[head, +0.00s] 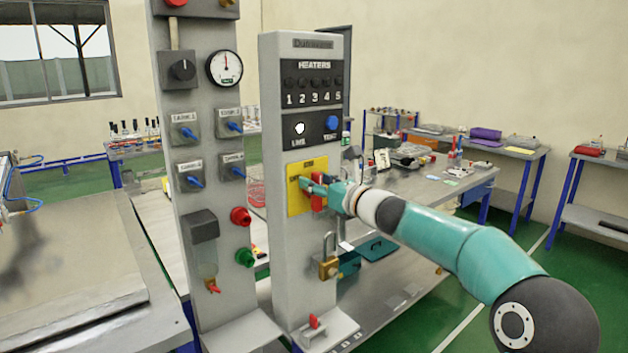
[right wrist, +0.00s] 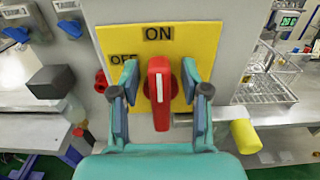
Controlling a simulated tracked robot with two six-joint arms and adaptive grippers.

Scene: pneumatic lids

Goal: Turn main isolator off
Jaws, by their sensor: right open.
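The main isolator is a red handle (right wrist: 158,95) with a white stripe, on a yellow plate (right wrist: 205,42) marked ON at the top and OFF at the upper left. The handle stands upright in the right wrist view, its white stripe vertical. In the head view the yellow plate (head: 294,200) is on the front of the grey panel column (head: 297,255), and the red handle (head: 317,192) is partly covered by my gripper. My right gripper (right wrist: 160,88) is open, with one finger on each side of the handle and a visible gap to each. My left gripper is not in view.
A brass padlock (head: 329,268) hangs below the plate on the column. A second grey column (head: 203,120) with blue valve levers, a gauge and red and green buttons stands close to the left. A workbench (head: 400,190) with items lies behind.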

